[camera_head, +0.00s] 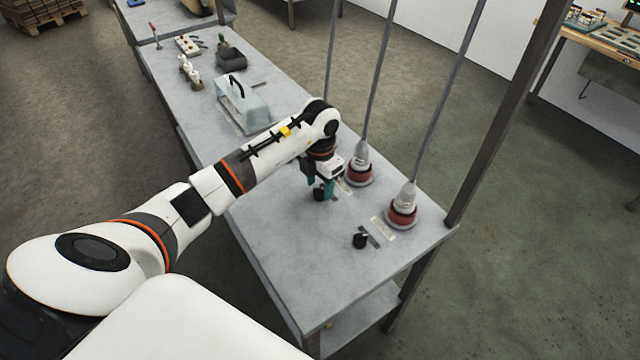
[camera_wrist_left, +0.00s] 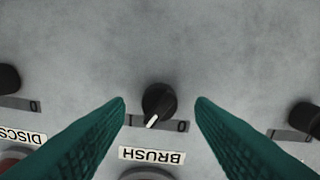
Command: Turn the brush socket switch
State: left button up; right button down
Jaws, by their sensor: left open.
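The brush socket switch is a black rotary knob (camera_wrist_left: 158,101) with a white pointer mark, seen from above in the left wrist view. Its pointer faces the lower left of that picture, away from the 0 printed on the right of its grey plate (camera_wrist_left: 181,126). An upside-down BRUSH label (camera_wrist_left: 152,155) lies just below it. My left gripper (camera_head: 322,188) has teal fingers, which show open on either side of the knob in the left wrist view (camera_wrist_left: 160,108), with gaps on both sides. In the head view the gripper partly hides this knob. My right gripper is out of view.
Neighbouring knobs stand left (camera_wrist_left: 8,78) and right (camera_wrist_left: 303,117) in the wrist view. In the head view, another knob (camera_head: 360,240) sits nearer the table's front end. Red-based plugs (camera_head: 402,212) with upright cables stand along the right edge. A clear-sided case (camera_head: 242,103) stands farther back.

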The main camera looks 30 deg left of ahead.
pick_arm(q)
jog(key=shift+f, duration=0.85)
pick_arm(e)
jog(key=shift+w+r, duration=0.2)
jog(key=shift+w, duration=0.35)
pick_arm(q)
jog(key=shift+c, duration=0.4)
jog(key=c, duration=0.9)
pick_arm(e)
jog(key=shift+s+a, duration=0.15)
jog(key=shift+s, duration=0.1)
